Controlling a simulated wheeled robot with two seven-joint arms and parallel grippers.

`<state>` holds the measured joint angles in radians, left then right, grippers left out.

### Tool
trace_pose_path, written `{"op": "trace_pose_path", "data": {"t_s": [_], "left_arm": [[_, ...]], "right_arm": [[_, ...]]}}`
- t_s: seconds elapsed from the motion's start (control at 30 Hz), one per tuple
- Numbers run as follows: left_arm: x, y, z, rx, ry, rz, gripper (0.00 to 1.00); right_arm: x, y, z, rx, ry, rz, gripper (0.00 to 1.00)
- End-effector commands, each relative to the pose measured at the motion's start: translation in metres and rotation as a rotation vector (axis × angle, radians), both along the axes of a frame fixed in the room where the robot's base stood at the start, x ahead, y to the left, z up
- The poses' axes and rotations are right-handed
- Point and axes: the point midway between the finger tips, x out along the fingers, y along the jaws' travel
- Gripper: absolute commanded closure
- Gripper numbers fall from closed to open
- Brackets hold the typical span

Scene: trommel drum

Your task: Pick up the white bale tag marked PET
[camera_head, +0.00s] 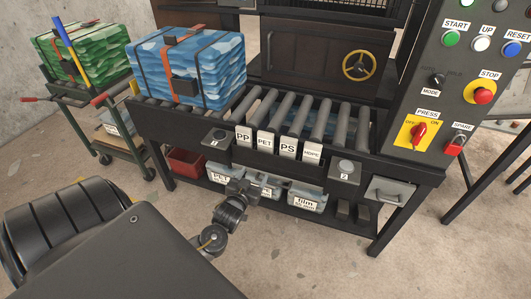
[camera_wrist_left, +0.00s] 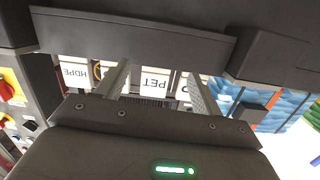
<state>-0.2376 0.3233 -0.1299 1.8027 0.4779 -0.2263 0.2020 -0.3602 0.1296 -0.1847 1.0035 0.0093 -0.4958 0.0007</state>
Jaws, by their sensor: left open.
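The white bale tag marked PET (camera_head: 265,142) stands in a row of white tags on the front of the roller conveyor, between the tags marked PP (camera_head: 243,137) and PS (camera_head: 288,146). My left gripper (camera_head: 248,187) is below and in front of this row in the head view. In the left wrist view, the PET tag (camera_wrist_left: 154,82) appears upside down between the two open fingers of my left gripper (camera_wrist_left: 158,92), with nothing held. I cannot tell the exact gap to it. My right gripper is not in view.
The HDPE tag (camera_head: 311,150) ends the row on the right. A blue strapped bale (camera_head: 215,65) sits on the rollers at left. Labelled bins (camera_head: 306,199) and a red bin (camera_head: 186,161) are on the lower shelf. A control panel (camera_head: 455,100) stands at right.

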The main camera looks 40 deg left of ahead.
Motion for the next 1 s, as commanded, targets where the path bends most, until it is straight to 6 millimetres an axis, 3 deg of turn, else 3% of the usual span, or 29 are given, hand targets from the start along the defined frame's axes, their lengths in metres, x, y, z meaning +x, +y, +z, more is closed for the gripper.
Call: {"op": "trace_pose_path", "data": {"t_s": [0.1,0.23,0.37,0.7,1.0], "left_arm": [[0.004,0.003,0.044,-0.016,-0.113,0.01,0.33],[0.004,0.004,0.063,-0.025,-0.156,0.015,0.33],[0.009,0.006,0.065,-0.025,-0.159,0.015,0.33],[0.053,0.02,0.064,-0.023,-0.157,0.014,0.33],[0.065,0.024,0.064,-0.024,-0.157,0.014,0.33]], "right_arm": [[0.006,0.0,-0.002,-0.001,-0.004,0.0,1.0],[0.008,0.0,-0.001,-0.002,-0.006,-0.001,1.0],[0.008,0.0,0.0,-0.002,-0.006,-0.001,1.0],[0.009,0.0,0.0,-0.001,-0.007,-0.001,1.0],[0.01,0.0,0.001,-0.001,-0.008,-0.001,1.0]]}}
